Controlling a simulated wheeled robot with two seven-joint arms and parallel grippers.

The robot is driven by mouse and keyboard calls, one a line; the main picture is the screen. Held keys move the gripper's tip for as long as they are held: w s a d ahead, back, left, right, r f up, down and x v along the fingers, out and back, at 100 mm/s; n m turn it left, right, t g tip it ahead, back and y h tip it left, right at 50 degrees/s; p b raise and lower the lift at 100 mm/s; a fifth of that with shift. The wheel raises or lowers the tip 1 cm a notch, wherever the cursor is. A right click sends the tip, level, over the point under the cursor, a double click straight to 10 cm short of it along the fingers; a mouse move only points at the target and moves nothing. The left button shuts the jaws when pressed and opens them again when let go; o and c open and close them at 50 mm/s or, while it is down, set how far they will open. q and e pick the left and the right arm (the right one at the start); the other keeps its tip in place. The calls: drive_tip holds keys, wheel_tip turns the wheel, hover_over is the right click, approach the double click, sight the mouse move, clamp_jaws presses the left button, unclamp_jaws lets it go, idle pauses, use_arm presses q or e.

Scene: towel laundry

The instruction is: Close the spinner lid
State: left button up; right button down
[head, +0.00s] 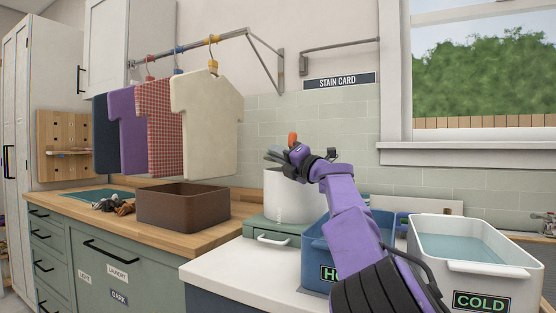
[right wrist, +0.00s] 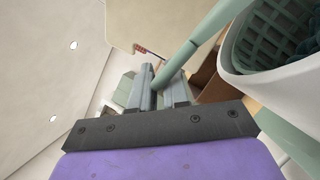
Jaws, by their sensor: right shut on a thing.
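The spinner (head: 285,195) is a white drum on a green base, left of the blue tub in the head view. In the right wrist view its white rim and green basket (right wrist: 275,35) show, with something dark inside. The lid (right wrist: 205,30) is a pale green piece seen nearly edge-on, raised and tilted beside the open drum. My right gripper (right wrist: 160,88) is shut on the lid's edge. In the head view the right gripper (head: 299,153) is above the drum and hides part of its top. My left gripper is out of view.
A blue tub (head: 318,248) marked with a label partly hidden by my arm and a white COLD tub (head: 515,280) of water stand at right. A brown bin (head: 165,208) is on the wooden counter. Shirts hang from a rail, the cream one (head: 205,125) nearest the spinner.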

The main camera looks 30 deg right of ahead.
drive_tip(key=shift+f+b, duration=0.4)
drive_tip(key=shift+f, duration=0.25)
drive_tip(key=c, duration=1.4)
unclamp_jaws()
drive_tip(key=shift+o, duration=1)
drive_tip(key=shift+w+d+f, duration=0.1)
drive_tip(key=shift+w, duration=0.05)
drive_tip(key=b+v, duration=0.3)
drive_tip(key=v, duration=0.7)
drive_tip(key=shift+s+b, duration=0.3)
